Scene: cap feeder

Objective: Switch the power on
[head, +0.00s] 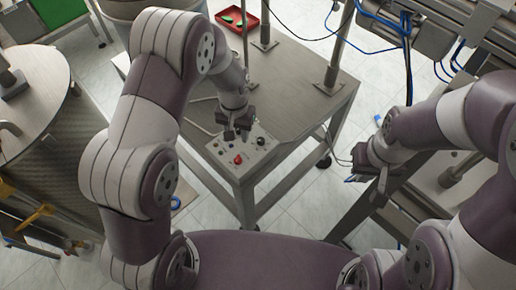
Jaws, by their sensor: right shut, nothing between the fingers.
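A light grey control panel (224,160) sits on the front corner of the metal table. It carries a red button (238,160), a dark knob (261,141) and a few smaller controls. Which of them is the power switch is too small to tell. My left gripper (236,134) points down over the back part of the panel and hides some of it. Whether it touches a control, or how far its fingers are apart, I cannot tell. My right gripper (357,170) is shut and empty, off to the right of the table and away from the panel.
The metal table (300,95) bears upright posts and a red tray (238,20) with green pieces at the back. A round metal drum (40,100) stands at the left. Metal framework with blue cables (400,25) stands at the right. Tiled floor shows between them.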

